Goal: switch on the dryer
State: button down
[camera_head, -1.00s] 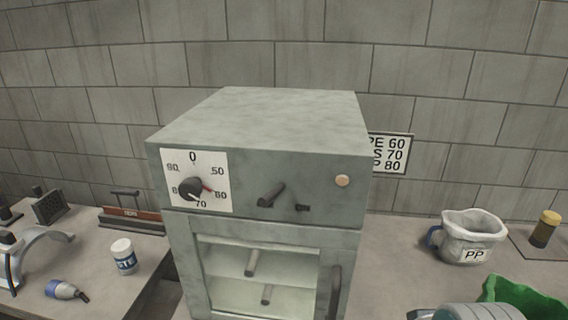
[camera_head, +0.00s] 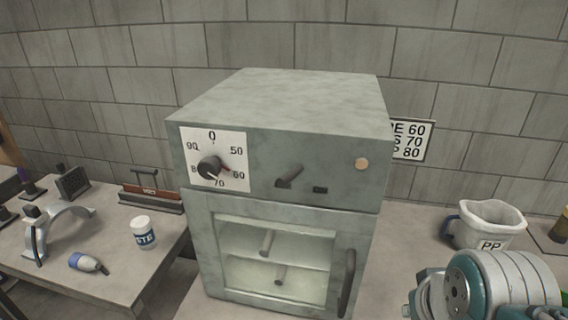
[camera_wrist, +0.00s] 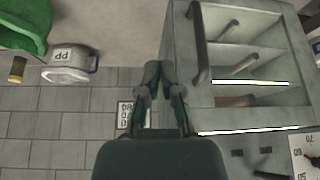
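The dryer (camera_head: 285,100) is a grey metal box in the middle of the head view. To the right are a dark lever switch (camera_head: 289,176), a small black part (camera_head: 320,190) and a pale round lamp (camera_head: 362,164). The door below, with a window and dark handle (camera_head: 347,283), looks closed. In the wrist view, my gripper (camera_wrist: 157,70) has its fingertips together with nothing visible between them. The dryer front (camera_wrist: 225,165) is to its right, apparently not touched.
A sign (camera_head: 411,140) hangs on the block wall behind. A jug marked PP (camera_head: 487,226) stands right of the dryer. The left table holds a white jar (camera_head: 144,232), a blue-tipped tool (camera_head: 88,262) and a metal clamp-like arch (camera_head: 45,228). A green container (camera_wrist: 25,25) shows in the wrist view.

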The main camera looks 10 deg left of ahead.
jog(key=w+a+r+n+g+y, duration=0.1)
jog(key=w+a+r+n, duration=0.25)
jog(key=r, duration=0.45)
jog(key=w+a+r+n+g+y, duration=0.1)
jog(key=w+a+r+n, duration=0.1)
jog(key=w+a+r, duration=0.4)
jog(key=n+g+y, duration=0.1)
jog(key=n, duration=0.5)
send_near(279, 160)
jog(key=s+d+r, duration=0.1)
jog(key=s, duration=0.1)
jog(key=shift+s+a+r+g, duration=0.1)
jog(key=shift+a+r+g, duration=0.15)
jog(key=shift+r+g, duration=0.15)
jog(key=shift+f, duration=0.1)
jog(key=x, duration=1)
